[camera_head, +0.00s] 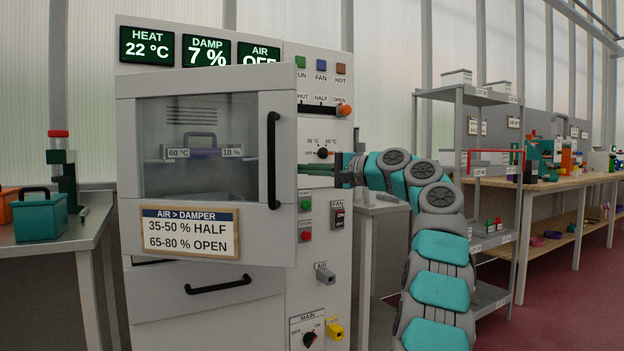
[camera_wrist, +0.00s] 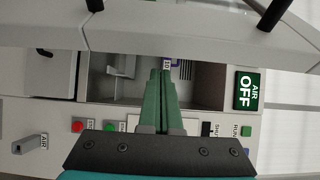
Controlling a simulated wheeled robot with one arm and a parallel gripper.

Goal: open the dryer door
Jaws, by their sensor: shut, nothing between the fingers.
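The dryer door (camera_head: 279,230) is ajar, standing out from the grey dryer body (camera_head: 335,255). It has a window, a black vertical handle (camera_head: 273,160) and a damper sign. In the wrist view the door (camera_wrist: 190,38) shows as a grey band across the top, with the dark dryer opening (camera_wrist: 105,85) below it. My gripper (camera_wrist: 160,76) is shut and empty, its green fingers reaching into the gap between door and body. In the head view its fingers come from the right and their tips are hidden behind the door's edge. I cannot tell whether they touch the door.
A control panel with knobs and buttons is right of the opening, including a red stop button (camera_head: 305,236) and an AIR lever (camera_head: 325,275). A drawer handle (camera_head: 219,285) sits below. A side table (camera_head: 60,240) stands left; a shelf rack (camera_head: 462,150) stands right.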

